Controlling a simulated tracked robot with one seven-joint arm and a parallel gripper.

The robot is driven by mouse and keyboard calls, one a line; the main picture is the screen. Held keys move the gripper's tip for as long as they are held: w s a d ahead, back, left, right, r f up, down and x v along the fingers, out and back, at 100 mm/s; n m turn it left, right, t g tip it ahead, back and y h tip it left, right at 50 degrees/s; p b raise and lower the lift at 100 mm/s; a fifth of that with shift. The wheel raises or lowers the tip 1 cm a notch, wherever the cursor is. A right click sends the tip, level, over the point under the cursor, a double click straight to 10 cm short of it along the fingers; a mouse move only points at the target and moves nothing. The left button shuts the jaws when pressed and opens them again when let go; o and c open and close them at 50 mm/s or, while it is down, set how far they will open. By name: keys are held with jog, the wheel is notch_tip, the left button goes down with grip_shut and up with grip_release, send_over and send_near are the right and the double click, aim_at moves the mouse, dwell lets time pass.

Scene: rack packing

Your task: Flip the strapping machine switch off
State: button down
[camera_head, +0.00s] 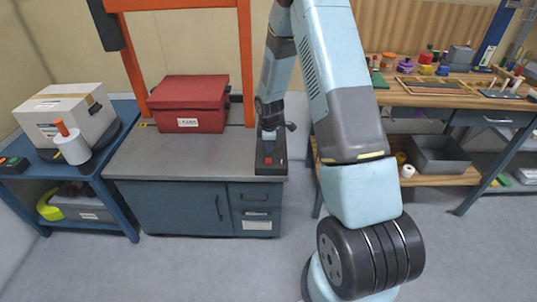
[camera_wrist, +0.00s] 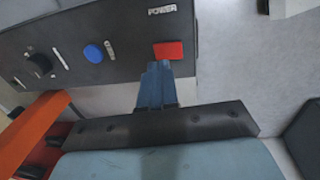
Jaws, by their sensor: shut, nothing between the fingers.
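The strapping machine has a grey top (camera_head: 225,160) under an orange frame (camera_head: 246,60). Its dark control panel (camera_head: 280,160) is at the right end of the top. In the wrist view, the panel (camera_wrist: 125,68) carries a red switch (camera_wrist: 168,50) beside a white POWER label (camera_wrist: 162,10). My gripper (camera_wrist: 158,66) is shut and empty, with its blue fingertips right at the lower edge of the red switch in the picture. I cannot tell whether they touch it. In the head view, my gripper (camera_head: 268,134) is over the panel. The switch's position is unclear.
The panel also has a blue button (camera_wrist: 93,53) and a dark knob (camera_wrist: 38,65). A red case (camera_head: 190,104) lies on the machine top to the left. A white carton (camera_head: 65,112) stands on the blue side table. A wooden workbench (camera_head: 450,90) with several items is at the right.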

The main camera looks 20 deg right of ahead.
notch_tip(320, 180, up, 9)
jog(key=shift+w+d+r, duration=0.15)
jog(key=shift+w, duration=0.3)
notch_tip(320, 180, up, 14)
jog(key=m+t, duration=0.1)
jog(key=m, duration=0.3)
send_over(269, 159)
jog(key=s, duration=0.6)
jog(key=s+r+m+t, duration=0.1)
jog(key=s+r+m, duration=0.2)
jog(key=s+r, duration=0.6)
jog(key=s+r+m+t, duration=0.1)
jog(key=s+r+m, duration=0.2)
jog(key=s, duration=0.8)
jog(key=s+a+r+m+t, duration=0.1)
jog(key=s+r+m, duration=0.3)
jog(key=s+r, duration=0.3)
jog(key=s, duration=0.4)
jog(key=shift+m, duration=0.3)
jog(key=c, duration=1.8)
grip_release()
jog(key=shift+a, duration=0.1)
